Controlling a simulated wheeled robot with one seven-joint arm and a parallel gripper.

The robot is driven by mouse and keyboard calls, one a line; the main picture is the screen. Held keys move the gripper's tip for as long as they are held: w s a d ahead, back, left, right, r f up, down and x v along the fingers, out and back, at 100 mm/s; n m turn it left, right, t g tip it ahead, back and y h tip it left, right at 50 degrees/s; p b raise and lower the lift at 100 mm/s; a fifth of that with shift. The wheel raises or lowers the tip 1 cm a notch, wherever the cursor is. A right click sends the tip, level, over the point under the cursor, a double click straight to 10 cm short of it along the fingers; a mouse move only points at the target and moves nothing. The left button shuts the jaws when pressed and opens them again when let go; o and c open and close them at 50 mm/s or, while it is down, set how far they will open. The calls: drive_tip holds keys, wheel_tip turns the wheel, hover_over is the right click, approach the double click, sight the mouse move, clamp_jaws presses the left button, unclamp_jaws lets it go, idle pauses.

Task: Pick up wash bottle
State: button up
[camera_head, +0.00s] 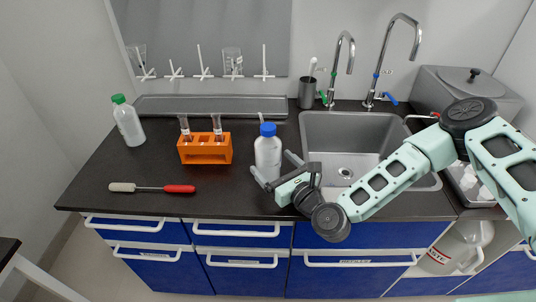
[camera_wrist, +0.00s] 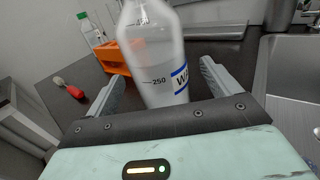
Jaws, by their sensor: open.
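The wash bottle (camera_head: 268,156) is a whitish, translucent bottle with a blue cap. It stands upright on the dark counter, left of the sink. In the wrist view the wash bottle (camera_wrist: 154,55) shows a "250" mark and part of a blue-edged label; its top is cut off. In the wrist view my gripper (camera_wrist: 155,80) is open, with one finger to each side of the bottle. Both fingers look apart from it.
An orange rack (camera_head: 205,150) with test tubes stands left of the bottle. Further left are a green-capped bottle (camera_head: 129,122) and a red-handled brush (camera_head: 152,188). The sink (camera_head: 325,124) with two taps lies to the right. The counter between brush and wash bottle is clear.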

drive_tip(key=shift+p+x, duration=0.45)
drive_tip(key=shift+x, duration=1.35)
drive_tip(key=c, duration=0.9)
drive_tip(key=shift+o, duration=0.2)
drive_tip(key=shift+r, duration=0.1)
